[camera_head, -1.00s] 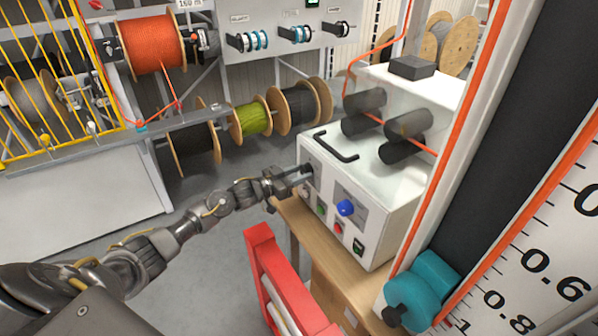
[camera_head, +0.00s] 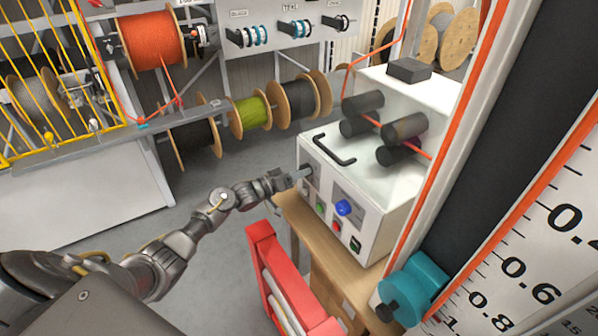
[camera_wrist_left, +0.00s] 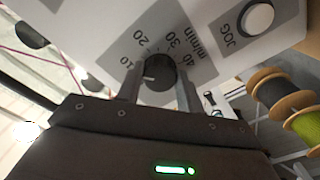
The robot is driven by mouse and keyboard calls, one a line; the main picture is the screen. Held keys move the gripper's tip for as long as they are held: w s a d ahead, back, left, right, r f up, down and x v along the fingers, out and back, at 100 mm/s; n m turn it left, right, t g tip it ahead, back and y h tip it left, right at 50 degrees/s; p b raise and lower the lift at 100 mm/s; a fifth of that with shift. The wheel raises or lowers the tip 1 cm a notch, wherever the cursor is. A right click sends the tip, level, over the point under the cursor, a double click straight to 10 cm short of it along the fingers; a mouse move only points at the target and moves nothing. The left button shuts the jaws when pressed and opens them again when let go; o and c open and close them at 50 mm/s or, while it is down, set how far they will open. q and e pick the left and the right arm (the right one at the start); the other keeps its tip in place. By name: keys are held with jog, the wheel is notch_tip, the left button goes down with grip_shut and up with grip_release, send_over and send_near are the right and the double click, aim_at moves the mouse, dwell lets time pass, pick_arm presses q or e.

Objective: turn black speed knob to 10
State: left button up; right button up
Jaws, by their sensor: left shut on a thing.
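The black speed knob (camera_wrist_left: 160,73) sits on the white machine's front panel, with a printed scale of 10, 20, 30, 40 and "m/min" around it. Its short white mark points left in the wrist view, a little below the printed 10 (camera_wrist_left: 124,60); the left finger is close to that side. My left gripper (camera_wrist_left: 160,88) is shut on the knob, one finger on each side. In the head view my left gripper (camera_head: 298,175) reaches the upper left of the panel and hides the knob. My right gripper is not in view.
The white machine (camera_head: 375,200) stands on a wooden bench and has a blue dome (camera_head: 344,207) and small buttons on its panel. A white JOG button (camera_wrist_left: 258,18) is near the knob. A red rack (camera_head: 290,295) stands below, close to my arm.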

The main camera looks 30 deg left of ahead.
pick_arm(q)
jog(key=shift+a+r, duration=0.1)
dwell(0.4)
jog(key=o, duration=1)
jog(key=shift+b+v, duration=1.4)
jog(key=shift+v, duration=3.95)
